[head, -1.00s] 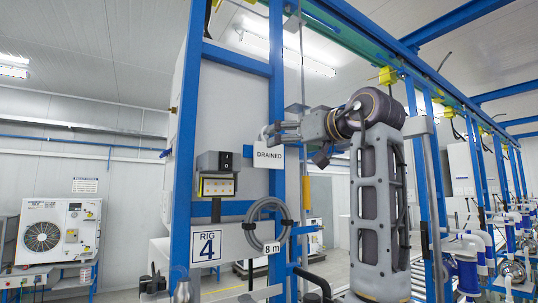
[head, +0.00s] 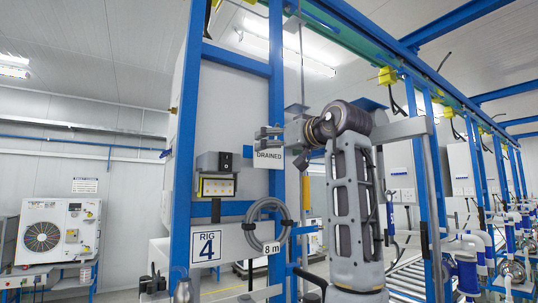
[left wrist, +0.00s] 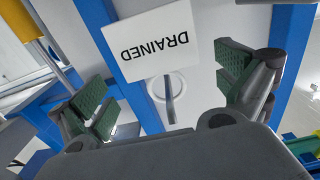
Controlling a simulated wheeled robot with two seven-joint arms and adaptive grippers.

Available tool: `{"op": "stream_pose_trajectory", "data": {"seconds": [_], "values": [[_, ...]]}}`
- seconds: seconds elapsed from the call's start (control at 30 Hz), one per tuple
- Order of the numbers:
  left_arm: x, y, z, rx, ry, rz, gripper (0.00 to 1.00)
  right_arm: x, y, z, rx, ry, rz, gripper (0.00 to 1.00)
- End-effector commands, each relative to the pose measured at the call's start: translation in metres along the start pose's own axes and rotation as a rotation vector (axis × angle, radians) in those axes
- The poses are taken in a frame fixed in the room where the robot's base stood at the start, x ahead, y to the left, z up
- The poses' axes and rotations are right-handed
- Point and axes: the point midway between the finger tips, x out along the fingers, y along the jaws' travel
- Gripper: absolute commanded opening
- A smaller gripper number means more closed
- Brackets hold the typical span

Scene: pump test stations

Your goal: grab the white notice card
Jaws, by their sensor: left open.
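The white notice card (head: 269,161) reads DRAINED and hangs on the blue frame of the rig, right of the switch box. In the left wrist view the card (left wrist: 143,62) appears upside down, between and beyond the green-padded fingers. My left gripper (head: 268,138) is at the card's upper part in the head view and hides its top edge. It also shows in the left wrist view (left wrist: 160,78), its fingers spread wide with clear gaps to the card on both sides. My right gripper is not in view.
A coiled grey hose (head: 266,209) hangs below the card beside an 8 m label. A switch box (head: 215,162) and a RIG 4 plate (head: 206,245) are to the left. A blue upright (head: 277,100) stands behind the card, and a yellow-sleeved pole (head: 306,192) is just right of it.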

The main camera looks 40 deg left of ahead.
Motion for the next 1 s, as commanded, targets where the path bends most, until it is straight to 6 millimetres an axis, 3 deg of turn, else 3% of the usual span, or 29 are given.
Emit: {"op": "stream_pose_trajectory", "data": {"seconds": [0.43,0.97,1.0], "values": [[0.044,0.001,-0.001,0.001,0.000,-0.001,1.00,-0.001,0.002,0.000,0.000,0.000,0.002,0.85],[0.047,0.001,0.000,0.001,0.000,0.000,1.00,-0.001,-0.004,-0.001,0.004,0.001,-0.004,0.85],[0.047,0.001,0.000,0.001,0.000,0.000,0.96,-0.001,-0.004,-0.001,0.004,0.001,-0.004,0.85]]}}
